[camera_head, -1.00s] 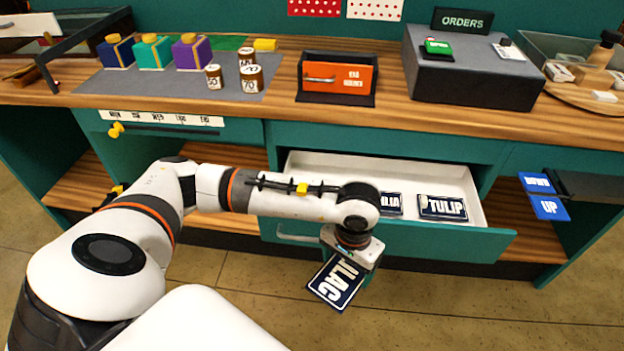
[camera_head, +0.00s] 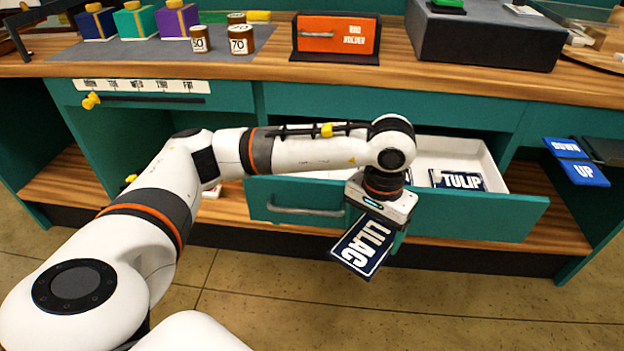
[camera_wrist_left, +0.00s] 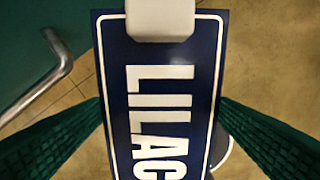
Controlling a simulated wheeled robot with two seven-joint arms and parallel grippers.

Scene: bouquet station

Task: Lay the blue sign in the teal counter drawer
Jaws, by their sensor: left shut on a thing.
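The blue sign (camera_head: 363,246) reads LILAC and has a white border. My left gripper (camera_head: 376,222) is shut on it and holds it tilted in front of the drawer's face, outside the drawer. In the left wrist view the sign (camera_wrist_left: 160,90) lies between the two dark green fingers, whose tips are not clear. The teal counter drawer (camera_head: 470,217) is pulled open, with a white interior. A dark blue TULIP sign (camera_head: 462,181) lies inside at the right. My arm hides the middle of the drawer. My right gripper is not in view.
The drawer handle (camera_head: 305,211) sticks out at the drawer's left front. An orange box (camera_head: 335,36) stands on the wooden counter (camera_head: 420,78) above. Open floor lies in front.

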